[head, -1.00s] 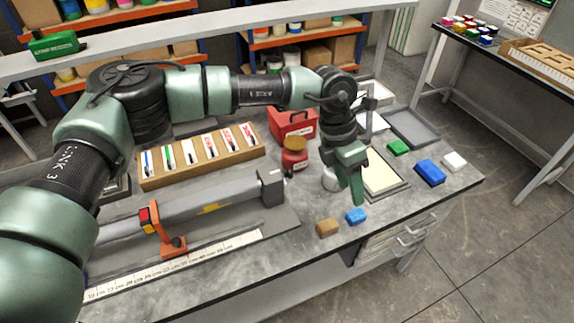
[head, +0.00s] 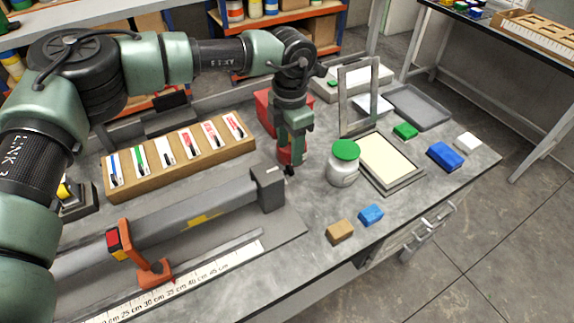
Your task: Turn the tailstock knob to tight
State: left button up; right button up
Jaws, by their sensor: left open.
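A long grey bar device (head: 190,212) lies across the left of the bench. It ends in a grey upright block (head: 267,187), which looks like the tailstock. A small pale pin stands out at the block's right top, beside my gripper; I cannot tell whether it is the knob or how tight it is. My left gripper (head: 291,163) points down just right of and behind the block. It is open, though its fingers show small and dark, and I see nothing held. My right gripper is not in view.
An orange clamp (head: 140,258) stands at the bar's front, beside a ruler (head: 215,268). A marker rack (head: 180,165) stands behind. A green-lidded jar (head: 343,165), a framed screen (head: 388,160) and small blocks (head: 340,232) lie to the right. The front right bench is mostly clear.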

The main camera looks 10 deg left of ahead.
aim_at(290, 166)
pick_arm(q)
jog(key=f, duration=0.2)
jog(key=f+p, duration=0.2)
jog(key=f, duration=0.1)
jog(key=shift+s+d+f, duration=0.15)
jog(key=shift+s+f, duration=0.1)
jog(key=shift+f, duration=0.1)
jog(key=shift+w+f, duration=0.15)
jog(key=shift+f, duration=0.35)
grip_shut()
